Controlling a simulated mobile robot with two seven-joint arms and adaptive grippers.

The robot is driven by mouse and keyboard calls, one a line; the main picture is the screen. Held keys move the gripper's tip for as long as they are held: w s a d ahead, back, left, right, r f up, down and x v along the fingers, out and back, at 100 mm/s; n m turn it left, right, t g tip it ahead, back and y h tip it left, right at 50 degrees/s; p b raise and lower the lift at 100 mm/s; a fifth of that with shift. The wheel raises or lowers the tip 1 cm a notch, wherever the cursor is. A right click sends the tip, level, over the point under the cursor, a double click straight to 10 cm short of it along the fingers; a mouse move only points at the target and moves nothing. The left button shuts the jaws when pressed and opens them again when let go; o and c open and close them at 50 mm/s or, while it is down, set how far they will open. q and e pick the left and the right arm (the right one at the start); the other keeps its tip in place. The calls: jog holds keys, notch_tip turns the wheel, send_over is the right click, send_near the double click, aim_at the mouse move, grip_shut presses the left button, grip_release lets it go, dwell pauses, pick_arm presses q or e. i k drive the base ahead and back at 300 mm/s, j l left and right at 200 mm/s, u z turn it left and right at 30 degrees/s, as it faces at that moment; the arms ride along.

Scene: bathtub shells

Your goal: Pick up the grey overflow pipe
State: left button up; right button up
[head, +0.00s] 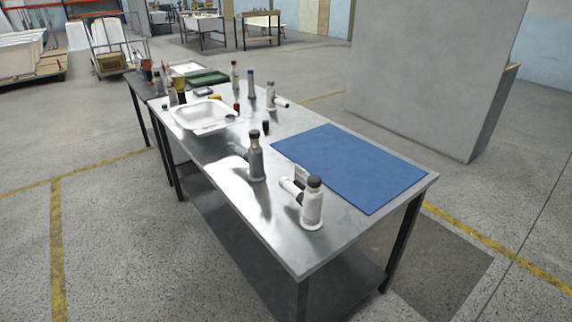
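A grey overflow pipe (256,163) with a dark cap stands upright on the metal table (222,208), left of the blue mat (350,163). A grey side branch seems to stick out from it to the left. A white pipe of similar shape (312,207), also dark-capped, stands nearer the table's front corner, with its side branch pointing left. Neither of my grippers is in view.
A white basin tray (203,116) lies on the table's far left part. Another white pipe (271,97), a blue-topped bottle (250,84) and several small bottles stand at the back. A large grey block (425,75) stands behind. The floor in front is clear.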

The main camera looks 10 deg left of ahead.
aim_at(255, 157)
jog(key=j+z, duration=0.15)
jog(key=z, duration=0.25)
jog(key=j+z, duration=0.2)
jog(key=z, duration=0.2)
jog(key=j+z, duration=0.2)
jog(key=z, duration=0.2)
jog(key=j+z, duration=0.3)
jog(key=j, duration=0.15)
jog(key=k+j+z, duration=0.3)
jog(key=j, duration=0.15)
jog(key=k+j, duration=0.1)
jog(key=j, duration=0.2)
jog(key=j+z, duration=0.1)
jog(key=j, duration=0.2)
jog(key=k+j+z, duration=0.1)
jog(key=j, duration=0.2)
jog(key=k, duration=0.05)
